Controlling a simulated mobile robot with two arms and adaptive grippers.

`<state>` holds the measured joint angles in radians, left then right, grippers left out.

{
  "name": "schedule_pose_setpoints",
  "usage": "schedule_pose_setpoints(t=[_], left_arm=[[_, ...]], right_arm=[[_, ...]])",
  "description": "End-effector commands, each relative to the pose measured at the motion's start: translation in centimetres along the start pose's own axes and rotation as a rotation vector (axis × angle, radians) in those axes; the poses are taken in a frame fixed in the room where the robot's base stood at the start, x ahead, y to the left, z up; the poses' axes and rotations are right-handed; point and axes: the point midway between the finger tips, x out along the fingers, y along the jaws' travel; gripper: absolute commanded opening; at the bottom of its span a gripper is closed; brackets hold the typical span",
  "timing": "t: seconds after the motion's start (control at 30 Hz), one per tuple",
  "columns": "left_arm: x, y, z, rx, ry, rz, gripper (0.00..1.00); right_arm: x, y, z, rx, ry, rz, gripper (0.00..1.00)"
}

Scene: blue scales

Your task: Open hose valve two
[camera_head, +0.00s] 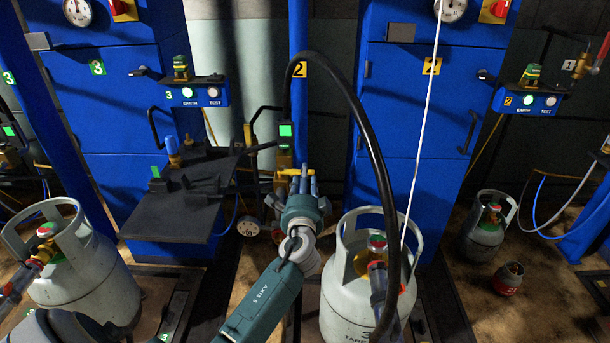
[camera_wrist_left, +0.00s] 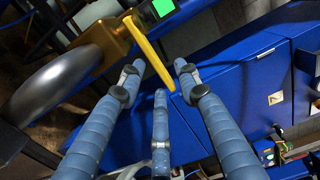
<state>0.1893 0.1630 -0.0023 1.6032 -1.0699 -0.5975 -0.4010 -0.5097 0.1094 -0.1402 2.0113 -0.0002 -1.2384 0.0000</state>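Hose valve two has a brass body (camera_wrist_left: 103,47) and a yellow lever (camera_wrist_left: 150,55), seen close in the left wrist view. In the head view the yellow lever (camera_head: 290,172) sits low on the post marked 2, below a green-lit box (camera_head: 286,130). My left gripper (camera_head: 303,173) is right at the lever's right end. In the wrist view its fingers (camera_wrist_left: 157,76) are spread, with the lever's end reaching between the fingertips. I cannot tell whether they touch it. The black hose (camera_head: 345,85) arches from the post towards the front cylinder. My right gripper is not in view.
A grey gas cylinder (camera_head: 345,300) stands just right of my left arm, with the hose hanging in front. Another cylinder (camera_head: 85,285) stands at the left. A dark shelf (camera_head: 170,230) juts out left of the valve. Blue cabinets (camera_head: 415,150) stand behind.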

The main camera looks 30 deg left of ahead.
Motion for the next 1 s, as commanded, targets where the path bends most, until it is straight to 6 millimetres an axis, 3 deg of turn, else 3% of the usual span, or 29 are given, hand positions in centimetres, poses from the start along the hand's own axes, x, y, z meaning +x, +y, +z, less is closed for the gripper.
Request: schedule_pose_setpoints(t=[0.2,0.53,0.7,1.0], left_arm=[[2.2,0.0,-0.1,0.000,0.001,-0.001,0.33],[2.5,0.0,-0.1,-0.001,0.002,0.000,0.33],[2.5,0.0,-0.1,-0.001,0.002,0.000,0.00],[2.4,0.0,-0.1,0.000,0.007,0.001,0.00]], right_arm=[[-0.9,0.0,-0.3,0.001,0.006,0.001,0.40],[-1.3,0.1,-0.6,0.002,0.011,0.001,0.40],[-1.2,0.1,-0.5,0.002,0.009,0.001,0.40],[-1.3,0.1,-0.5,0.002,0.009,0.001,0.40]])
